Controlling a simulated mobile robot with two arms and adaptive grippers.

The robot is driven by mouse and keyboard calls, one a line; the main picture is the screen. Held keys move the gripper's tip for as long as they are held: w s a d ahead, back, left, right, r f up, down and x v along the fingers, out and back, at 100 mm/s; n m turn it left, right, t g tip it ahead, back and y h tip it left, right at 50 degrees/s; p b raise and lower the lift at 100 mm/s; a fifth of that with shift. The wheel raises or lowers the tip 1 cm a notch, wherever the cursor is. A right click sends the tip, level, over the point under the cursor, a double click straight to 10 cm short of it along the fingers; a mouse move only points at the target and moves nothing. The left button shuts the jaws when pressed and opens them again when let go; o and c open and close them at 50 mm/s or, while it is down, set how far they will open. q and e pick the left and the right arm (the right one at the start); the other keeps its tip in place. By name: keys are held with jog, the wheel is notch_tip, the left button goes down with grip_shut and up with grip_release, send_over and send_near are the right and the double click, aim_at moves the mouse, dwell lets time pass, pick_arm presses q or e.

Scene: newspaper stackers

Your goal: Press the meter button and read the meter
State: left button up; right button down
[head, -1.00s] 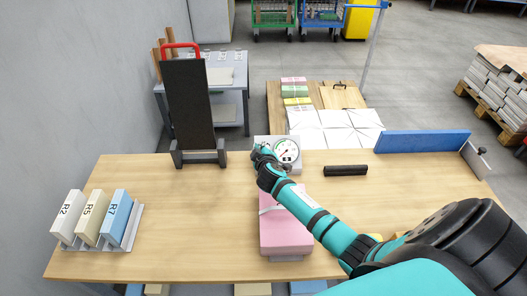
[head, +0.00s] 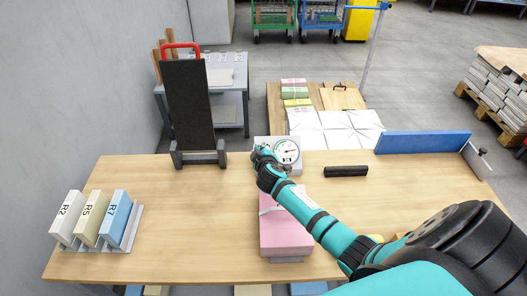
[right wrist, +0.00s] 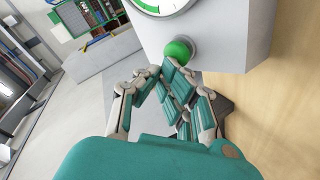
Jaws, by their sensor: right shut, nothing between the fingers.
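The meter is a pale grey box (head: 267,141) with a round white dial (head: 287,150) at the back edge of the table. Its black needle points right and slightly up; I cannot read a value. In the right wrist view the meter box (right wrist: 240,35) shows a green round button (right wrist: 177,51) on its face, below the partly cut-off dial. My right gripper (head: 262,150) is shut and empty at the meter's front left. Its closed fingertips (right wrist: 167,70) are right at the button; I cannot tell whether they touch. My left gripper is not in view.
A pink bundle (head: 283,234) lies under my right forearm. A black bar (head: 346,171) lies to the right of the meter. A black upright board (head: 187,105) stands at the back left, and R2, R5 and R7 blocks (head: 113,217) at the left. The table's left middle is clear.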

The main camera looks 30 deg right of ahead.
jog(key=shift+s+a+r+p, duration=0.15)
jog(key=shift+s+r+p, duration=0.25)
jog(key=shift+r+p, duration=0.3)
jog(key=r+p, duration=0.1)
jog(key=s+a+r+p, duration=0.1)
jog(key=r+p, duration=0.1)
jog(key=s+r+p, duration=0.1)
jog(key=shift+a+r+p, duration=0.15)
jog(key=shift+a+p, duration=0.05)
jog(key=shift+p, duration=0.15)
dwell(0.4)
